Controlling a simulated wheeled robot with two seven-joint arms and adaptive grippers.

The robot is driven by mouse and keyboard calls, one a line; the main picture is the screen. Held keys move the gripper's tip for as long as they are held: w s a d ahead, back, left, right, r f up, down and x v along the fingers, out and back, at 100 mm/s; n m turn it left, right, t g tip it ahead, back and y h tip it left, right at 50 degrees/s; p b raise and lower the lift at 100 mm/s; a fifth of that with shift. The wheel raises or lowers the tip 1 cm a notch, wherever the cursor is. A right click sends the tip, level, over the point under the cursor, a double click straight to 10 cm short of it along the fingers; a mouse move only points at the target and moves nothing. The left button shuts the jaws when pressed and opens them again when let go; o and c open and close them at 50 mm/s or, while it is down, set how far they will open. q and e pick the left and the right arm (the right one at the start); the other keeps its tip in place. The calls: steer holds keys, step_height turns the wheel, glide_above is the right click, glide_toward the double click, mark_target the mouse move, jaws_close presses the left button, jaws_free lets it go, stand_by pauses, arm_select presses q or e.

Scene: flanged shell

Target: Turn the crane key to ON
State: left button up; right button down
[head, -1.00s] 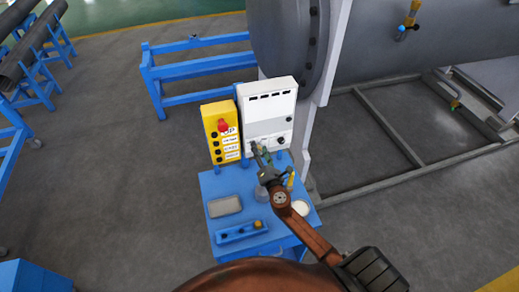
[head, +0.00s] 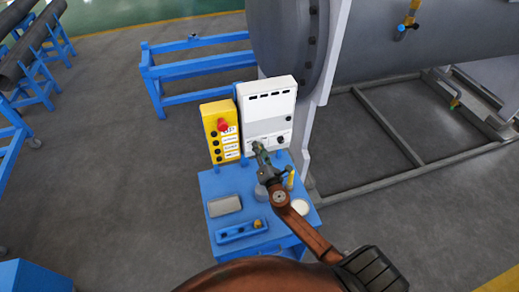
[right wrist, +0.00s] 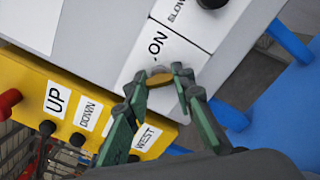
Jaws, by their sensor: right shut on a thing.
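The white control box (head: 268,102) stands at the back of the blue cart. In the right wrist view, a small brass-coloured key (right wrist: 160,79) sits on its face beside the ON label (right wrist: 157,45). My right gripper (head: 257,147) reaches the lower left of the box face; in the right wrist view its green fingers (right wrist: 161,85) are shut on the key from both sides. The fingertips partly cover the key, so I cannot tell which way it points. My left gripper is not in view.
A yellow pendant box (head: 221,143) with a red button stands just left of the control box. The blue cart (head: 208,187) carries a grey tray (head: 225,206) and a blue holder (head: 241,232). A black knob (right wrist: 212,2) is by the SLOW label.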

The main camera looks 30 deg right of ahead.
steer(key=shift+m+b, duration=0.3)
steer(key=m+b, duration=0.1)
steer(key=m, duration=0.1)
steer(key=shift+f+m+b, duration=0.1)
steer(key=shift+m+b, duration=0.3)
steer(key=m+b, duration=0.1)
steer(key=m, duration=0.3)
steer(key=shift+m+b, duration=0.3)
steer(key=shift+b, duration=0.05)
steer(key=m, duration=0.4)
steer(key=shift+r, duration=0.2)
steer(key=m, duration=0.5)
steer(key=shift+m, duration=0.3)
